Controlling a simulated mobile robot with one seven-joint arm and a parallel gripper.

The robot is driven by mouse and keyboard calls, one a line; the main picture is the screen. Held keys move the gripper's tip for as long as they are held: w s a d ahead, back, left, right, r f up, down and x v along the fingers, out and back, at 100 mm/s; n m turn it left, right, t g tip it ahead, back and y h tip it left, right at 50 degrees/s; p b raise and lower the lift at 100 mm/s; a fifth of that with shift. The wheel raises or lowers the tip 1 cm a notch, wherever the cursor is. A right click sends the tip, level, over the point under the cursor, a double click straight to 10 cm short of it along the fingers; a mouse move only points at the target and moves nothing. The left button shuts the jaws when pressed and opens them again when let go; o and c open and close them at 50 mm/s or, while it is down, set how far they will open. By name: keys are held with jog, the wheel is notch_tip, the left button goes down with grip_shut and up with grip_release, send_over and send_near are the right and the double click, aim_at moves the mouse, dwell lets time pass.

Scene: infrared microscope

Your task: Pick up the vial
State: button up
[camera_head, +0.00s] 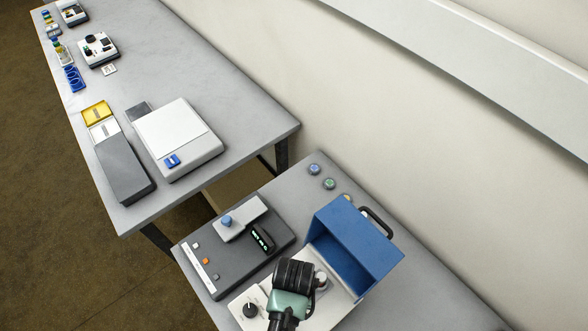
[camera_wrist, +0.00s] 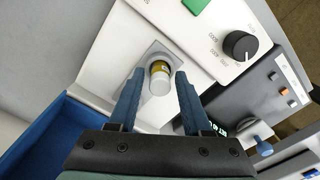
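My gripper (camera_wrist: 160,82) is open, with one blue finger on each side of the vial. Gaps show between the fingers and the vial, and nothing is held. In the head view my dark wrist and green arm link are over the white device (camera_head: 246,308), and I cannot make out the vial or fingertips there.
A blue open-fronted box (camera_head: 345,235) with a black handle stands close beside my arm. A grey instrument (camera_head: 220,262) with a lit display and blue knob lies to the left. Round caps (camera_head: 314,169) lie behind. Another table (camera_head: 250,120) holds more equipment.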

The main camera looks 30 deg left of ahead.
grip_shut()
